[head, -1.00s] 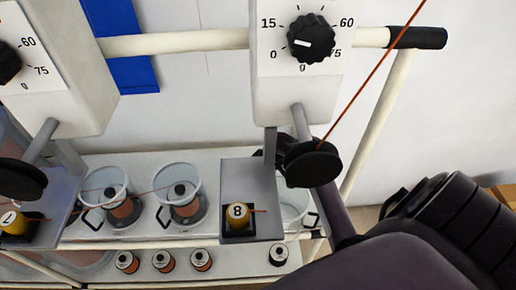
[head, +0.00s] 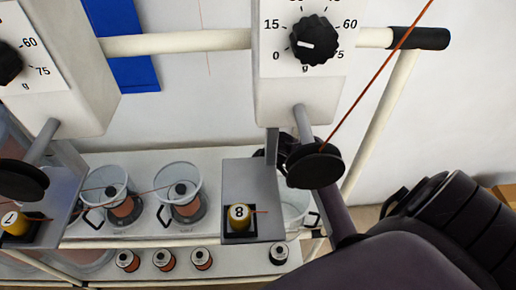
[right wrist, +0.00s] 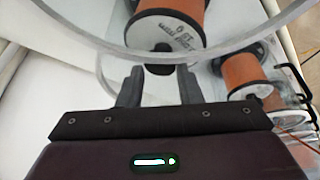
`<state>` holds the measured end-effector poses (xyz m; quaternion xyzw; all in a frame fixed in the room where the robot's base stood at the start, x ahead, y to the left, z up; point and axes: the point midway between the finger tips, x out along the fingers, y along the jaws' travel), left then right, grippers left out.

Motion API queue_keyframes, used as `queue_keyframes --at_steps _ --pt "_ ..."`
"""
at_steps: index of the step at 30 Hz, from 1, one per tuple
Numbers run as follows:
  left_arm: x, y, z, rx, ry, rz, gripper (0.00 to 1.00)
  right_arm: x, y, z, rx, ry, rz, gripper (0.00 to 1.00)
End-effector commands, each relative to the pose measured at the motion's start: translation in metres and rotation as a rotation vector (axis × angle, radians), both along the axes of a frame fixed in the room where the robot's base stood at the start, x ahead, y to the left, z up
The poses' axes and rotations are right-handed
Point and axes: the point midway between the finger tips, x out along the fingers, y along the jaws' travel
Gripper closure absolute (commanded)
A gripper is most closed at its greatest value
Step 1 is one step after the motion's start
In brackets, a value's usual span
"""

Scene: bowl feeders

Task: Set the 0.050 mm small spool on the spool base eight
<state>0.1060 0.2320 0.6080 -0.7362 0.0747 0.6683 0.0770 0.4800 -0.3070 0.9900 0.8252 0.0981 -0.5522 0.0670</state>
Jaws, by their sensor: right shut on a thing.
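In the right wrist view my right gripper (right wrist: 160,84) is shut on the black end of a copper-orange spool with a white printed label (right wrist: 169,31). The label is too small to read surely. A clear bowl rim (right wrist: 110,45) curves across the spool and close to my fingers; I cannot tell whether the spool touches a base. In the head view station eight shows by its yellow 8 marker (head: 239,213). Its clear bowl (head: 294,205) is mostly hidden behind the grey plate and my right arm. Spool base eight and my right gripper are hidden there. My left gripper is out of view.
The tension unit with dial (head: 314,45) and black pulley (head: 314,165) overhangs station eight, with a red wire rising from it. Two clear bowls (head: 181,170) (head: 105,178) holding copper spools stand to the left. Several small spools (head: 202,258) line the front ledge.

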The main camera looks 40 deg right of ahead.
Motion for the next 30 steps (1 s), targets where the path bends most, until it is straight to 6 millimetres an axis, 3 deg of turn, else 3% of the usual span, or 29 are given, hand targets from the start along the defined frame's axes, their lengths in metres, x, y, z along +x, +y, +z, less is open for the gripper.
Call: queue_keyframes --at_steps 1,9,30 --pt "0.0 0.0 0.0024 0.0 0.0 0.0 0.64 0.0052 -0.0059 0.0092 -0.005 -0.018 -0.015 1.0" --pt "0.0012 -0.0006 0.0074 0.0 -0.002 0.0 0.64 0.0067 -0.0065 0.0173 -0.007 -0.023 -0.016 1.0" --pt "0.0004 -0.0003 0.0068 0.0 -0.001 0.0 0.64 0.0028 -0.0037 0.0107 -0.002 -0.008 -0.005 1.0"
